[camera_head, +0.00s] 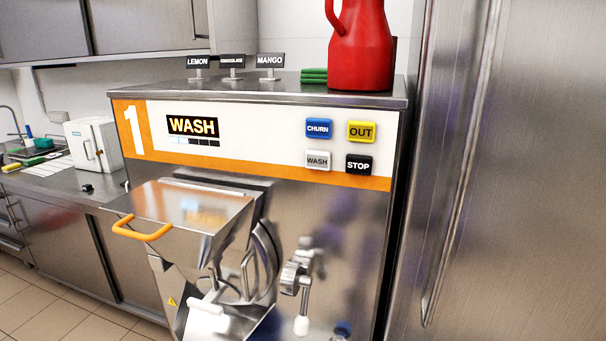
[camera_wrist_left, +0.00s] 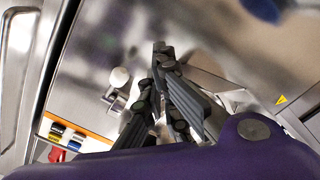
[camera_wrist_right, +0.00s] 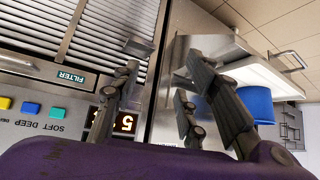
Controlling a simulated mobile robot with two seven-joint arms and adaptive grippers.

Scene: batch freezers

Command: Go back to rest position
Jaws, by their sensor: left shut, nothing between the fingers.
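Neither of my grippers shows in the head view. In the left wrist view my left gripper (camera_wrist_left: 161,52) has its fingers closed together, with nothing between them. Behind it is a brushed metal machine front with a white-knobbed fitting (camera_wrist_left: 119,78). In the right wrist view my right gripper (camera_wrist_right: 163,62) has its fingers spread apart with nothing between them. Behind it are a metal panel with slats (camera_wrist_right: 112,28) and a blue container (camera_wrist_right: 255,103), which one finger partly overlaps.
Batch freezer 1 (camera_head: 345,220) fills the middle of the head view, its display reading WASH. Its hopper lid (camera_head: 180,205) has an orange handle. A red jug (camera_head: 361,50) stands on top. A tall steel door (camera_head: 530,170) is at the right, a counter (camera_head: 55,185) at the left.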

